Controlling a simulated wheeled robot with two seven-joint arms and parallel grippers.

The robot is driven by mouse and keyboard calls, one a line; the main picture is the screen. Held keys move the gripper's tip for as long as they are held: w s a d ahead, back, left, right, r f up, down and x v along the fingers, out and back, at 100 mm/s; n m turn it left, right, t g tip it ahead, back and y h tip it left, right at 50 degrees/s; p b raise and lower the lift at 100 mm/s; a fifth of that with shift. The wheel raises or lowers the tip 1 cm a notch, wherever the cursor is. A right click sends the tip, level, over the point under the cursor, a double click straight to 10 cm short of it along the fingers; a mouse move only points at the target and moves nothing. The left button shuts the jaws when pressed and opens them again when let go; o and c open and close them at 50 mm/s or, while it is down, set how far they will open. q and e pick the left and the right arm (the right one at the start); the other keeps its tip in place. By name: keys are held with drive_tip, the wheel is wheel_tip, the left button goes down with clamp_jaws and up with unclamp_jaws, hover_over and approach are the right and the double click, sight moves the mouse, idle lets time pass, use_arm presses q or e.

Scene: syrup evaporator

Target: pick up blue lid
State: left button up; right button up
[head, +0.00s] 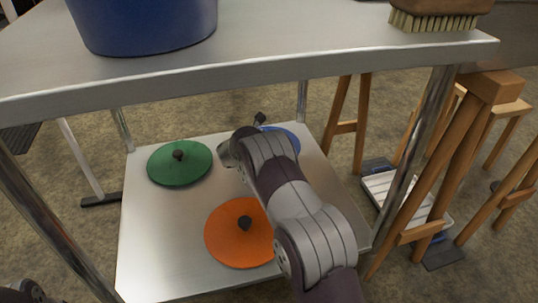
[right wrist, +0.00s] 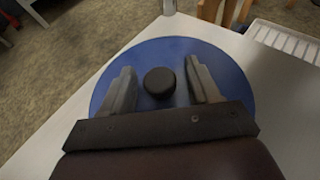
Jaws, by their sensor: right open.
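The blue lid (head: 287,135) lies flat at the far right corner of the lower shelf (head: 142,235), partly hidden behind my right arm in the head view. In the right wrist view the blue lid (right wrist: 232,78) fills the middle, with its round black knob (right wrist: 160,81) upward. My right gripper (right wrist: 159,64) is open, with one finger on each side of the knob and a visible gap to it on both sides. Its fingers are hidden in the head view. My left gripper is not clearly in view.
A green lid (head: 180,163) and an orange lid (head: 238,233) lie on the same shelf. The steel upper shelf (head: 290,65) overhangs it, bearing a blue pot (head: 145,22) and a brush (head: 437,14). A metal leg (head: 418,150) and wooden stools (head: 440,190) stand to the right.

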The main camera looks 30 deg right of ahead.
drive_tip(key=shift+w+d+r, duration=0.1)
drive_tip(key=shift+d, duration=0.05)
drive_tip(key=c, duration=1.1)
